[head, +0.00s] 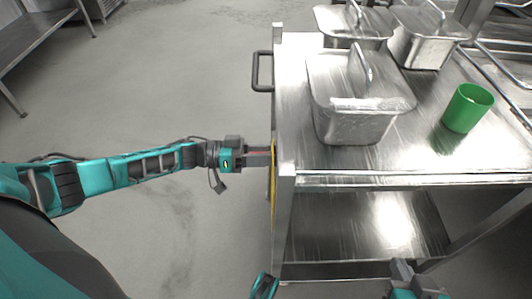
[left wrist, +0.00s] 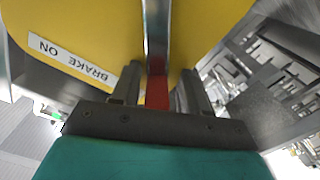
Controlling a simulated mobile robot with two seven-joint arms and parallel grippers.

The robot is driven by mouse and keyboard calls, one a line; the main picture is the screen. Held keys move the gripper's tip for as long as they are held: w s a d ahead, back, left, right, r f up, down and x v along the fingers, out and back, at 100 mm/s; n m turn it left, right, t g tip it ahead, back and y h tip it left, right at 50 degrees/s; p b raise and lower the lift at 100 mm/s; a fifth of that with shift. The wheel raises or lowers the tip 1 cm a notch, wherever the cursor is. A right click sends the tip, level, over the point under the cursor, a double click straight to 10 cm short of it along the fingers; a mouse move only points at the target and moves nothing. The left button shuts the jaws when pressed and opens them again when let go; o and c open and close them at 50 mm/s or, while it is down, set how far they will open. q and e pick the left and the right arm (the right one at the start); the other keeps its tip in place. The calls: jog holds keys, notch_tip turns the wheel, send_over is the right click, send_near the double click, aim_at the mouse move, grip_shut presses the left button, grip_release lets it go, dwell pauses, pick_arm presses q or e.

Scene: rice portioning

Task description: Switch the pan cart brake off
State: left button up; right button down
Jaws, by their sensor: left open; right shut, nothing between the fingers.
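The steel cart (head: 345,180) stands at the right in the head view, with a yellow brake plate (head: 273,185) seen edge-on at its left side. In the left wrist view the yellow plate (left wrist: 75,35) fills the upper part and carries a white label reading "BRAKE ON" (left wrist: 72,62). My left gripper (head: 260,155) reaches the plate from the left. Its open fingers (left wrist: 160,92) are on either side of a red lever (left wrist: 157,93); contact cannot be told. My right gripper (head: 403,272) is shut and empty, low at the cart's near side.
Lidded steel pans, including a near one (head: 360,125), and a green cup (head: 468,108) stand on the cart top. A dark handle (head: 262,72) sticks out from the cart's left side. Another steel table (head: 35,35) is at the far left. The floor between is clear.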

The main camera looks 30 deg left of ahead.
pick_arm(q)
jog(key=v, duration=1.3)
jog(key=shift+p, duration=0.3)
